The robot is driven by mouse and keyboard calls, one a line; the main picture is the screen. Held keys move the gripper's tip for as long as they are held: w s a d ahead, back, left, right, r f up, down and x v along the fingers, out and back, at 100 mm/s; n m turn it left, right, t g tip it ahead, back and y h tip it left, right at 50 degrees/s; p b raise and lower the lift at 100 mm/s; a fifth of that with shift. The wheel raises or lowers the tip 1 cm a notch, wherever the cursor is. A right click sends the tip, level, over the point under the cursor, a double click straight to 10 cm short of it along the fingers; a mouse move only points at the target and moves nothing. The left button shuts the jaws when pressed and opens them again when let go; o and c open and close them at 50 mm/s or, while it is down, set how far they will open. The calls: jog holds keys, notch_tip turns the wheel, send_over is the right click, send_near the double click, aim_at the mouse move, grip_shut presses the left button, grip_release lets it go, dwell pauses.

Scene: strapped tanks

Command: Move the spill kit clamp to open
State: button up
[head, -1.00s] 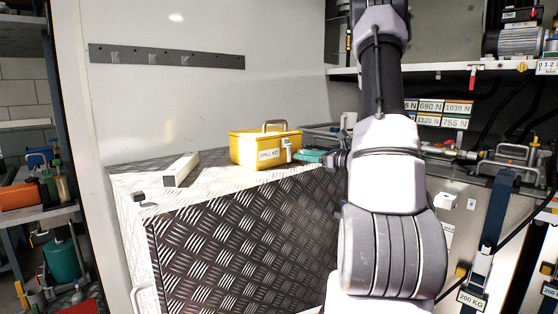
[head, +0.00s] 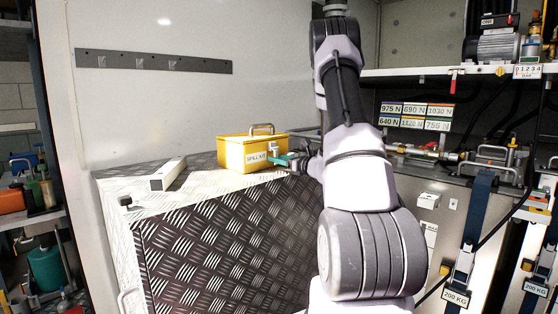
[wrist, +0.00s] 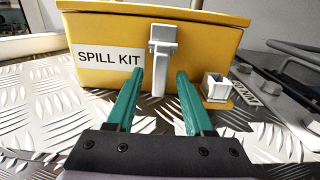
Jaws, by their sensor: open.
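The yellow spill kit box (head: 240,153) stands on the treadplate surface, its lid down and a handle on top. In the wrist view the box (wrist: 105,30) fills the top, with its SPILL KIT label. The grey-white clamp (wrist: 160,58) hangs on the box front, its lever pointing down. It also shows in the head view (head: 273,150). My gripper (wrist: 158,78) is open, with one green finger on each side of the clamp lever in the picture. Whether a finger touches the lever I cannot tell. In the head view my gripper (head: 283,160) is at the box's front right.
A small white bracket (wrist: 216,87) on a yellow tab sits right of my fingers. A white bar (head: 168,173) lies left of the box. Grey metal rails (wrist: 290,55) lie to the right. The treadplate (head: 205,177) between bar and box is clear.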

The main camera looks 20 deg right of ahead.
jog(key=shift+w, duration=0.15)
grip_shut()
jog(key=shift+r, duration=0.1)
jog(key=g, duration=0.1)
jog(key=g+h, duration=0.1)
jog(key=g, duration=0.1)
jog(key=shift+s+r, duration=0.4)
jog(key=g, duration=0.1)
jog(key=g+h, duration=0.1)
jog(key=r+g, duration=0.1)
jog(key=shift+s+d, duration=0.25)
jog(key=shift+s, duration=0.1)
jog(key=g, duration=0.1)
jog(key=r+g+h, duration=0.1)
jog(key=g, duration=0.1)
jog(key=shift+s+r+h, duration=0.1)
jog(key=shift+s+h, duration=0.05)
jog(key=shift+h, duration=0.15)
jog(key=shift+r+g+h, duration=0.3)
jog(key=shift+r+g, duration=0.05)
jog(key=shift+g, duration=0.7)
jog(key=shift+r+g+h, duration=0.3)
jog(key=shift+r+g, duration=0.05)
jog(key=shift+g, duration=0.7)
